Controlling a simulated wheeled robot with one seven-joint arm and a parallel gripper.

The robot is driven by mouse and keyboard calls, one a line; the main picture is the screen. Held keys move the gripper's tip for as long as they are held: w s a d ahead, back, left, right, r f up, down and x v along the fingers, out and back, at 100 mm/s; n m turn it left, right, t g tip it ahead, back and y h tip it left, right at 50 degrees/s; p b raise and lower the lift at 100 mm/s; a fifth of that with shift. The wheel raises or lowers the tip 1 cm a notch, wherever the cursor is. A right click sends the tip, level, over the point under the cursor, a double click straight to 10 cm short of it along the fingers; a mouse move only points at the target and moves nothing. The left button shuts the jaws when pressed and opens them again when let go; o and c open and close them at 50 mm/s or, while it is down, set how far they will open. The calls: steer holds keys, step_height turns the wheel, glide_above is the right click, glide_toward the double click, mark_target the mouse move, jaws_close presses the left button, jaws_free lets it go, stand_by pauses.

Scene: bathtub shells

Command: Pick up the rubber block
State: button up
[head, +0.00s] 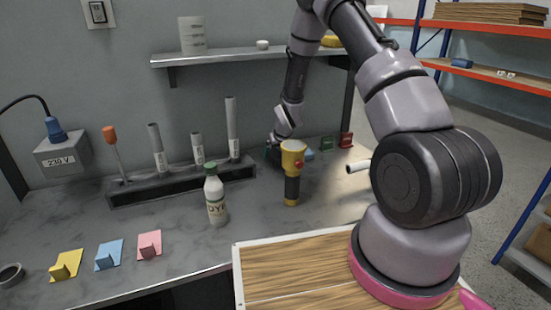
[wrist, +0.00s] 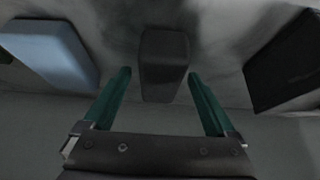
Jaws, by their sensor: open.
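A dark grey block, which looks like the rubber block (wrist: 165,50), lies on the worktop in the wrist view. My gripper (wrist: 159,74) is open, with one green finger on each side of the block's near end. A gap shows between each fingertip and the block, and it is not gripped. In the head view my gripper (head: 274,153) is low at the back of the worktop, left of and behind the yellow torch. I cannot make out the dark block in the head view; the gripper and torch cover that area.
A blue block (wrist: 48,50) lies left of the fingers and a black object (wrist: 285,62) lies right. A yellow torch (head: 292,172), a bottle (head: 215,198) and a tube rack (head: 185,184) stand nearby. A shelf (head: 240,57) hangs above. The worktop's front middle is clear.

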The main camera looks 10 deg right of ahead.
mark_target(276, 152)
jaws_close()
steer(key=shift+r, duration=0.1)
step_height(276, 152, up, 10)
steer(key=shift+f, duration=0.1)
stand_by(0.4)
